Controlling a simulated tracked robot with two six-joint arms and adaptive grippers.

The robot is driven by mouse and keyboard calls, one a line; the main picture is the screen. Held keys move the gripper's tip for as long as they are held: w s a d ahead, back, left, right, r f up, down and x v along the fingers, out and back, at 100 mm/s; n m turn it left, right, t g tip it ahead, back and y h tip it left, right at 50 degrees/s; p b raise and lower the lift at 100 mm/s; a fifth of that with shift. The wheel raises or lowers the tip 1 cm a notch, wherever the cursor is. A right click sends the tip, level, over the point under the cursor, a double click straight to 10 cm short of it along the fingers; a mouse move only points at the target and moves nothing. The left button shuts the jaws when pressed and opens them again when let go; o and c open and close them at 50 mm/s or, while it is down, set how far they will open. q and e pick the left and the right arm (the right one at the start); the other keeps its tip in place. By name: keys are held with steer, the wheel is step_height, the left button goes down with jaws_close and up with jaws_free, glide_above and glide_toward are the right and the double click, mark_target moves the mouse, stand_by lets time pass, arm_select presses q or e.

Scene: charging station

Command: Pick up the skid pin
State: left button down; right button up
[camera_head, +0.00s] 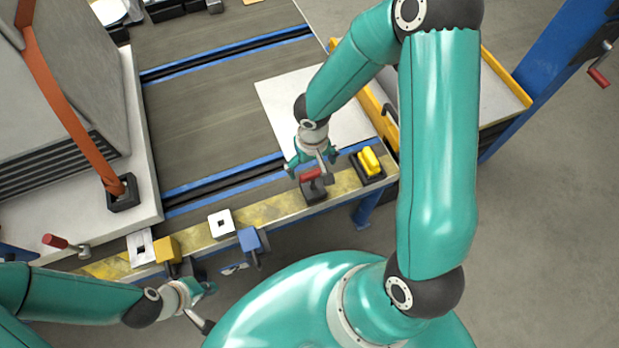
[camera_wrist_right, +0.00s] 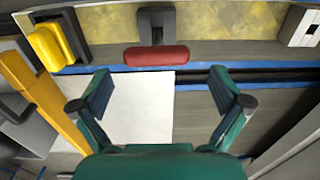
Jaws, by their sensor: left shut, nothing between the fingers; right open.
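A red handle (camera_head: 311,174), which looks like the skid pin's grip, sits at a dark block on the yellow edge strip of the bench. It shows as a red cylinder (camera_wrist_right: 156,55) in the right wrist view, lying crosswise by a dark grey holder (camera_wrist_right: 157,25). My right gripper (camera_head: 312,164) is open above it. In the wrist view, its fingertips (camera_wrist_right: 160,80) are apart on either side of the cylinder's line, short of it and not touching. My left gripper (camera_head: 205,308) is shut and empty at the lower left, off the bench's front edge.
A yellow piece in a black holder (camera_head: 368,164) stands close to the right of the red handle. Blue (camera_head: 252,240) and yellow (camera_head: 167,250) blocks and a white square (camera_head: 221,224) line the edge. Another red-handled part (camera_head: 56,241) is at left. A white sheet (camera_head: 275,97) lies behind.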

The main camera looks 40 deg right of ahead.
mark_target(313, 172)
steer(key=f, duration=0.5)
steer(key=shift+d+b, duration=0.2)
steer(key=shift+b, duration=0.2)
steer(key=shift+c, duration=0.3)
steer(key=c, duration=1)
steer(key=shift+r, duration=0.2)
steer(key=shift+c, duration=0.2)
